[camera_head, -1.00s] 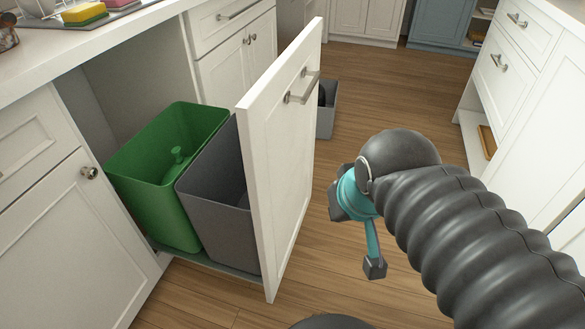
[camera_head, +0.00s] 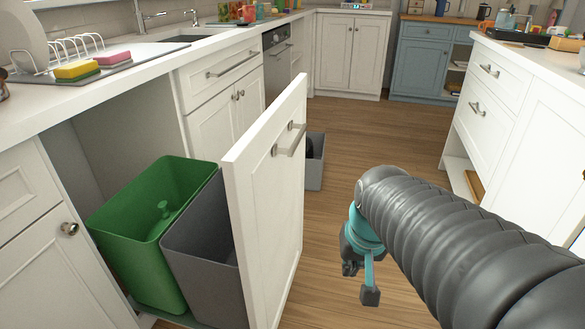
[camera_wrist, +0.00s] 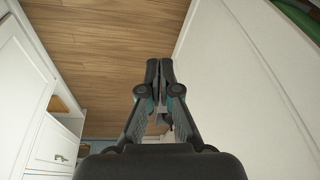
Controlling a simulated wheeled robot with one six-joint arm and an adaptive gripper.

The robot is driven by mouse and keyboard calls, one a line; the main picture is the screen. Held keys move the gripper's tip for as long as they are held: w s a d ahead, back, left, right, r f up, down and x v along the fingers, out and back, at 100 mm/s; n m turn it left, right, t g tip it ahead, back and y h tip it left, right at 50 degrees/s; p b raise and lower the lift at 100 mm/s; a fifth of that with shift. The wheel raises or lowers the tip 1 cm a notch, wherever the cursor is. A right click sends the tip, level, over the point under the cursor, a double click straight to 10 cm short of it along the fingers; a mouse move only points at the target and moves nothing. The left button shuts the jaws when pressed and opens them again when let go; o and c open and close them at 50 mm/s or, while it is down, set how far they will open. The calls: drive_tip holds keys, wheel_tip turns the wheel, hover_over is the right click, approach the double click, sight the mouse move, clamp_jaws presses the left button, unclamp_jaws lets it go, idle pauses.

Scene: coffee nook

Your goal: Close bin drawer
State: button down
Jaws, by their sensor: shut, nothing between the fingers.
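The bin drawer is pulled out from the cabinet on the left, with its white front panel (camera_head: 268,215) standing upright. A bar handle (camera_head: 290,142) is on the panel's outer face. Inside the drawer are a green bin (camera_head: 140,255) and a grey bin (camera_head: 200,245). My gripper (camera_wrist: 159,65) is shut and empty in the wrist view, with the panel's outer face (camera_wrist: 240,90) close on its right. In the head view my gripper (camera_head: 358,280) hangs right of the panel, apart from it.
A small grey box (camera_head: 315,170) stands on the floor behind the panel. White cabinets (camera_head: 510,130) with an island top line the right side. The wooden floor (camera_head: 380,140) between is clear. A counter with a sponge (camera_head: 76,70) and dish rack is at the left.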

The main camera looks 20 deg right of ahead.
drive_tip(key=w+d+f+m+g+y+b, duration=0.2)
drive_tip(key=w+d+f+m+y, duration=0.25)
drive_tip(key=w+f+m, duration=0.2)
drive_tip(key=m+t+y+b, duration=0.1)
drive_tip(key=m+t+y, duration=0.7)
drive_tip(key=m+y, duration=0.45)
approach(288, 160)
drive_tip(key=shift+m+h, duration=0.6)
drive_tip(key=shift+m, duration=0.2)
drive_tip(key=x, duration=0.7)
drive_tip(key=shift+a+r+b, duration=0.1)
drive_tip(key=shift+r+b, duration=0.2)
drive_tip(key=shift+b, duration=0.05)
